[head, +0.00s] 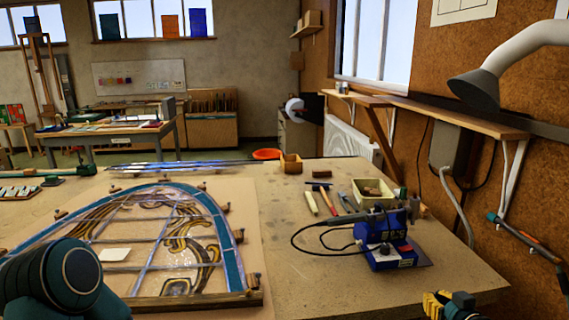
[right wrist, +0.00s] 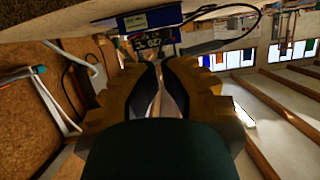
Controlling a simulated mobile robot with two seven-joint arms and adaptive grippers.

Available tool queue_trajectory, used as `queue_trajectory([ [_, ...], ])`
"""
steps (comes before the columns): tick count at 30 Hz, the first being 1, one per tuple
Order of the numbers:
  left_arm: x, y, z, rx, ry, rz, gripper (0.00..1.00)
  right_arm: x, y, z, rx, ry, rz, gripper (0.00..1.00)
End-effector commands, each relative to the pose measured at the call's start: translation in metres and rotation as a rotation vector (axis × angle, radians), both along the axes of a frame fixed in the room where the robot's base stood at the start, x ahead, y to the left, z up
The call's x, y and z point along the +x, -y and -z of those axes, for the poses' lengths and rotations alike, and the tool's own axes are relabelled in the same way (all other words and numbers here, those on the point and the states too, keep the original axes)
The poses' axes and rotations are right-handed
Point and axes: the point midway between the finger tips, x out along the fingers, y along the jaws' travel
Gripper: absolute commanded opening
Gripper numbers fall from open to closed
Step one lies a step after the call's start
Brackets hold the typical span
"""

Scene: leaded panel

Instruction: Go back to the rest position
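My right gripper (head: 450,303) shows at the bottom edge of the head view, near the bench's front right corner. Its yellow-brown fingers fill the middle of the right wrist view (right wrist: 161,75). Their dark inner faces come close together with a narrow pale gap between them; I cannot tell if they are open or shut. I see no clear object between them. My left arm shows as a dark rounded link at the lower left of the head view, in front of the leaded panel (head: 148,240). My left gripper is out of view.
The workbench (head: 290,235) carries a blue soldering station (head: 386,245), its cable looped on the left. A pale tray (head: 375,190), hand tools and a small wooden box (head: 290,163) stand behind it. A wall shelf (head: 440,112) and a grey hood (head: 480,90) are on the right.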

Motion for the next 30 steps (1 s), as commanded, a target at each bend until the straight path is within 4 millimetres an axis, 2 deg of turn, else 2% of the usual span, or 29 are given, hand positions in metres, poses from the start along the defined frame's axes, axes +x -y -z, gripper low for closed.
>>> queue_trajectory([
  [1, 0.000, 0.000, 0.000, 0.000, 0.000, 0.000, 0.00, 0.001, -0.017, 0.013, 0.039, -0.033, -0.011, 0.00],
  [5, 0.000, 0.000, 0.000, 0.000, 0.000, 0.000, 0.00, -0.002, -0.058, 0.047, 0.137, -0.143, -0.026, 0.00],
  [8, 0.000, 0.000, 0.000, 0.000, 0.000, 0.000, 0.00, -0.011, -0.099, 0.079, 0.216, -0.260, -0.044, 0.00],
  [10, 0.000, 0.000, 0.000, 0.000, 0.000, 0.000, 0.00, -0.023, -0.134, 0.105, 0.270, -0.366, -0.059, 0.00],
  [14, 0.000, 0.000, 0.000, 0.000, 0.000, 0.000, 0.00, -0.061, -0.197, 0.152, 0.342, -0.591, -0.076, 0.00],
  [15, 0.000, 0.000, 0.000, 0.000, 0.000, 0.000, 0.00, -0.076, -0.214, 0.164, 0.353, -0.662, -0.080, 0.00],
  [18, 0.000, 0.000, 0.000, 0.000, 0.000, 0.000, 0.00, -0.115, -0.248, 0.191, 0.362, -0.829, -0.078, 0.00],
  [21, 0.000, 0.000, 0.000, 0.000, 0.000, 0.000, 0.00, -0.151, -0.269, 0.209, 0.348, -0.965, -0.067, 0.00],
  [24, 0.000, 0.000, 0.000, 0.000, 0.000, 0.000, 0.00, -0.177, -0.279, 0.220, 0.330, -1.055, -0.050, 0.00],
  [27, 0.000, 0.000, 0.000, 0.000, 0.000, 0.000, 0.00, -0.192, -0.283, 0.225, 0.316, -1.106, -0.038, 0.00],
  [30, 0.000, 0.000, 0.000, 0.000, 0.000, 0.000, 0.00, -0.197, -0.284, 0.227, 0.312, -1.122, -0.031, 0.00],
])
